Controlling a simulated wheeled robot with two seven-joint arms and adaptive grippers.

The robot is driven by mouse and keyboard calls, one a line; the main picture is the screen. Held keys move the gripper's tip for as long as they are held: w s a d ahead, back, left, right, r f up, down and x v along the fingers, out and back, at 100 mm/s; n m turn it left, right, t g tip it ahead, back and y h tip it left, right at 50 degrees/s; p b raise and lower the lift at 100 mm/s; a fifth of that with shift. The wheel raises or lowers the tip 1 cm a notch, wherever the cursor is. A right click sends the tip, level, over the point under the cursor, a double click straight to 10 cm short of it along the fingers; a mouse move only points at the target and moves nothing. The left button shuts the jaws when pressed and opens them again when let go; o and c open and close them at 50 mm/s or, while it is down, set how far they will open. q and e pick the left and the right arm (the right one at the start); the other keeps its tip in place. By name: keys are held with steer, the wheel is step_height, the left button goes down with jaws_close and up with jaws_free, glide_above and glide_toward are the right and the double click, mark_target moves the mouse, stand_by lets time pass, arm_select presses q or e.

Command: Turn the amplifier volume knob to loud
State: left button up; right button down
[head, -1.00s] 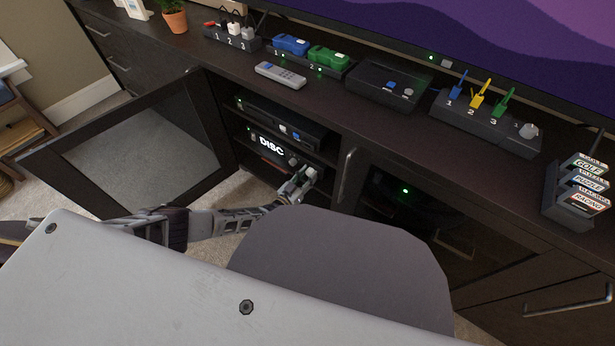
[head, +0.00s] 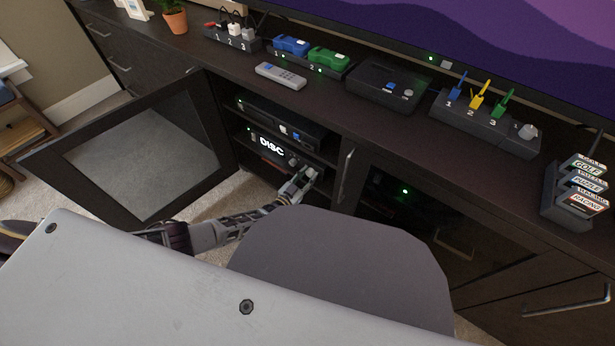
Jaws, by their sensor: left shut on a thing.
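The amplifier (head: 271,147) is a black unit with a lit "DISC" display, on a shelf inside the open cabinet bay. A small round control (head: 293,161) shows on its front, right of the display. My left gripper (head: 308,174) reaches into the bay and is at the right end of the amplifier's front, shut on what appears to be the volume knob. The fingers hide that knob, so I cannot see its setting. My right gripper is not in view.
The glass cabinet door (head: 145,150) stands open at the left. Another black device (head: 283,124) sits on the shelf above. A closed door with a handle (head: 346,174) borders the bay on the right. A remote (head: 280,75) and switch boxes line the cabinet top.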

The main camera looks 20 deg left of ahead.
arm_select(q)
steer(key=shift+d+m, duration=0.1)
steer(key=shift+m, duration=0.5)
steer(key=o, duration=1)
steer(key=shift+o, duration=0.2)
steer(key=shift+n, duration=0.5)
steer(key=shift+n, duration=0.5)
steer(key=shift+r+n, duration=0.1)
steer(key=shift+n, duration=0.3)
